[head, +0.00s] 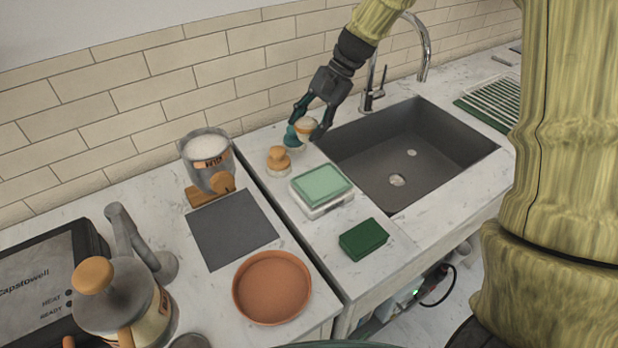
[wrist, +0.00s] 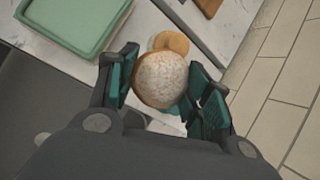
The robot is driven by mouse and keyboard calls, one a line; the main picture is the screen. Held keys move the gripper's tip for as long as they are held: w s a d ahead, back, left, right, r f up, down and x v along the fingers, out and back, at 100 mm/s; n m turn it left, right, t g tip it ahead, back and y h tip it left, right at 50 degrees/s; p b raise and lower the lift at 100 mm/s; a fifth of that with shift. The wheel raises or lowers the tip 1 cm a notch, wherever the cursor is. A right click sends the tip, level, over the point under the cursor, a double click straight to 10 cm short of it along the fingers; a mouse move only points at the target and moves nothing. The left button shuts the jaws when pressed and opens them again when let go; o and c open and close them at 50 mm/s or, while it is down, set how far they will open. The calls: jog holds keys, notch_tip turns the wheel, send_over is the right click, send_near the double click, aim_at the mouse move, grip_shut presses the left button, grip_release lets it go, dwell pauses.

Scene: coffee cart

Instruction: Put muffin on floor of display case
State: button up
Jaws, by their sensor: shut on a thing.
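The muffin (head: 307,126) has a pale, speckled rounded top with a tan rim. It is between the fingers of my gripper (head: 305,133), above the back of the counter, left of the sink. In the wrist view the muffin (wrist: 161,80) sits between the teal finger pads of my gripper (wrist: 162,76), which is shut on it. The muffin's underside is hidden in the wrist view. I see no display case that I can make out in either view.
A wooden-knobbed item (head: 279,159) stands close below the gripper. A green-lidded box (head: 321,187) and green sponge (head: 364,239) lie nearby. The sink (head: 420,150) and faucet (head: 425,50) are right.

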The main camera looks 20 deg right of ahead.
jog(key=shift+w+f, duration=0.1)
jog(key=shift+f, duration=0.05)
notch_tip(320, 180, down, 5)
jog(key=shift+f+p, duration=0.1)
jog(key=shift+p, duration=0.45)
jog(key=shift+s+f, duration=0.15)
jog(key=shift+s, duration=0.05)
jog(key=shift+s+f, duration=0.1)
jog(key=shift+f, duration=0.2)
jog(key=f, duration=0.3)
jog(key=shift+w+p, duration=0.25)
jog(key=shift+p, duration=0.15)
jog(key=shift+f, duration=0.15)
jog(key=shift+s, duration=0.1)
